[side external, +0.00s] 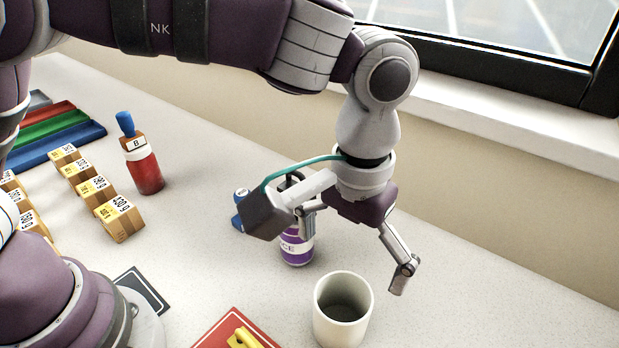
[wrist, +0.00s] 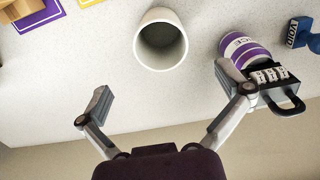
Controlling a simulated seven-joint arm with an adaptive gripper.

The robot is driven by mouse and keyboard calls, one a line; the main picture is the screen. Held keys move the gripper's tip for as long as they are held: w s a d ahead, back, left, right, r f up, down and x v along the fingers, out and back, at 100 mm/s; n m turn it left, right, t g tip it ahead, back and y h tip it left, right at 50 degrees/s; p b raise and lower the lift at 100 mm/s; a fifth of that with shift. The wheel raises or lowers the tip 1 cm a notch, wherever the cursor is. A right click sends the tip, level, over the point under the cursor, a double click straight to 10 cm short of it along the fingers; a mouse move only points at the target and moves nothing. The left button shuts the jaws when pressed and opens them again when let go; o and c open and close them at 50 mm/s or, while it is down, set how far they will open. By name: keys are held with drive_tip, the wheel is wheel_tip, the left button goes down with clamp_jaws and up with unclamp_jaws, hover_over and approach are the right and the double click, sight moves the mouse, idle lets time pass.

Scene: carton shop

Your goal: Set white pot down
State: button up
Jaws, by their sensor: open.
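The white pot (side external: 342,312) is an empty, round, off-white cup. It stands upright on the pale worktop at the lower middle of the side view, its base near the bottom edge. In the wrist view the pot (wrist: 160,42) is at the top middle, with its mouth and dark inside showing. My gripper (side external: 354,243) is open above and behind the pot, with its fingers spread wide. In the wrist view my gripper (wrist: 165,92) has nothing between its fingers, and the pot is beyond the fingertips, apart from them.
A purple-and-white bottle (side external: 297,246) stands close by my left-hand finger. A black padlock (wrist: 270,90) shows beside the right finger, near a blue stamp (wrist: 301,36). A red mat (side external: 222,334), small cartons (side external: 120,220) and a red bottle (side external: 146,172) are left. The right worktop is clear.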

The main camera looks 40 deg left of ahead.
drive_tip(key=s+a+r+t, duration=0.15)
drive_tip(key=a+r, duration=0.25)
drive_tip(key=a, duration=0.4)
drive_tip(key=a+r+t, duration=0.2)
drive_tip(key=a+r, duration=0.3)
drive_tip(key=a, duration=0.2)
drive_tip(key=s+a+f+t, duration=0.1)
drive_tip(key=s+a+t, duration=0.1)
drive_tip(key=s+a, duration=0.3)
drive_tip(key=shift+a+f, duration=0.35)
drive_tip(key=shift+a, duration=0.15)
